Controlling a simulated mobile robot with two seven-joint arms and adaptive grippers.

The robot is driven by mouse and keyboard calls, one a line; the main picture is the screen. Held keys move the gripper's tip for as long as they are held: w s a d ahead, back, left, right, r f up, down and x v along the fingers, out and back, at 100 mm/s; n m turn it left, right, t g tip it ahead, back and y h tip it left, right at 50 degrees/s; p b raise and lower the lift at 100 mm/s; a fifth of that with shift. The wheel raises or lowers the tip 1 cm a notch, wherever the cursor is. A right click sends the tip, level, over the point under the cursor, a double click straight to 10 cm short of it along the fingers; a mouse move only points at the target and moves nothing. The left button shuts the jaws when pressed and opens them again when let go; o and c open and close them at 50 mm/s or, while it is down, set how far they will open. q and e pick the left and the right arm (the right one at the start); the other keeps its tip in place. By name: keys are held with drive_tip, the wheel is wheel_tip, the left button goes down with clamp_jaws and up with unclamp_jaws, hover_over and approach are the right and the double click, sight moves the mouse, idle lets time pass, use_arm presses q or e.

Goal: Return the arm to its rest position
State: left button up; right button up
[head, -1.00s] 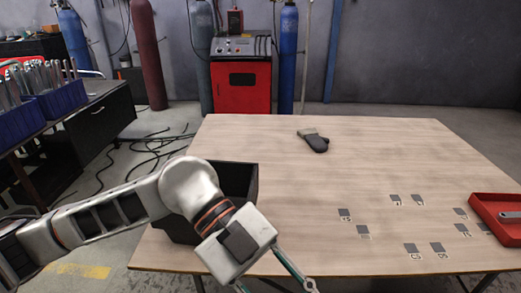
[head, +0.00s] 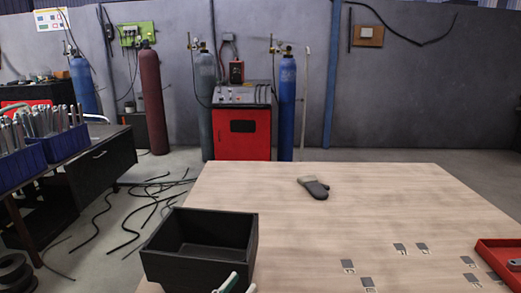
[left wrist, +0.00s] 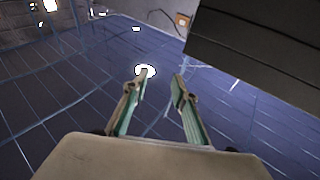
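My left gripper (head: 233,284) shows only as fingertips at the bottom edge of the head view, just in front of the black box (head: 165,257). In the left wrist view its two greenish fingers (left wrist: 161,88) stand apart with nothing between them. The rest of my left arm is out of the head view. My right gripper is in neither view. Several small flat grey squares (head: 400,247) with number labels lie on the right part of the wooden table.
The black open box stands at the table's (head: 280,215) front left and looks empty. A red tray (head: 484,250) with a grey piece sits at the right edge. A dark slab (left wrist: 265,45) fills the wrist view's upper right.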

use_arm(q)
drive_tip(key=s+a+f+n+g+y, duration=0.1)
drive_tip(key=s+a+f+y, duration=0.2)
drive_tip(key=f, duration=0.5)
drive_tip(key=s+a+f+n+g+y, duration=0.1)
drive_tip(key=a+f+n+y, duration=0.15)
drive_tip(key=a+f, duration=0.45)
drive_tip(key=s+a+f+g+y, duration=0.2)
drive_tip(key=s+f, duration=0.4)
drive_tip(key=f, duration=0.2)
drive_tip(key=s+a+f+g+y, duration=0.2)
drive_tip(key=s+a+f+g, duration=0.1)
drive_tip(key=s+f, duration=0.3)
wheel_tip(320, 180, down, 2)
